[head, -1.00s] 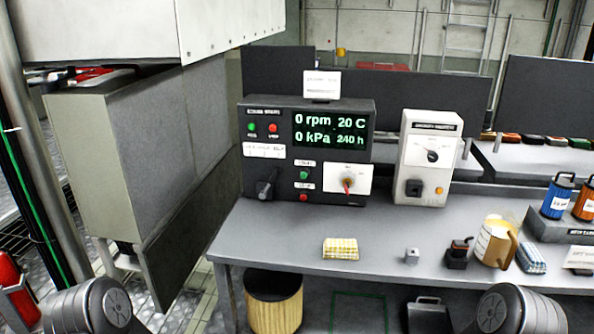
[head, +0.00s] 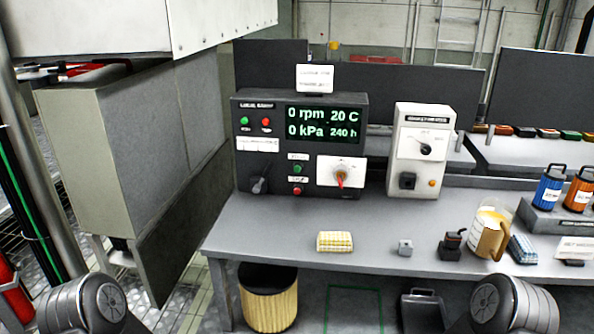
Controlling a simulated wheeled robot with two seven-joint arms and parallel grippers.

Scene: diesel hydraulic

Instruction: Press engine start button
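The dark control panel (head: 268,178) stands on the grey bench and its screen (head: 323,124) reads 0 rpm, 20 C, 0 kPa and 240 h. A green button (head: 297,168) sits above a red button (head: 297,191) in the lower middle of the panel. The small labels are too blurred to read, so I cannot tell which one is the engine start button. A green lamp or button (head: 244,121) and a red one (head: 266,123) are at the upper left. Only upper parts of my arms show at the bottom corners; both grippers are out of view.
A dark lever (head: 260,184) and a red-pointer dial (head: 341,174) flank the buttons. A light grey box (head: 420,148) stands right of the panel. A folded yellow cloth (head: 335,241), a small grey block (head: 405,248) and a jug (head: 489,234) lie forward.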

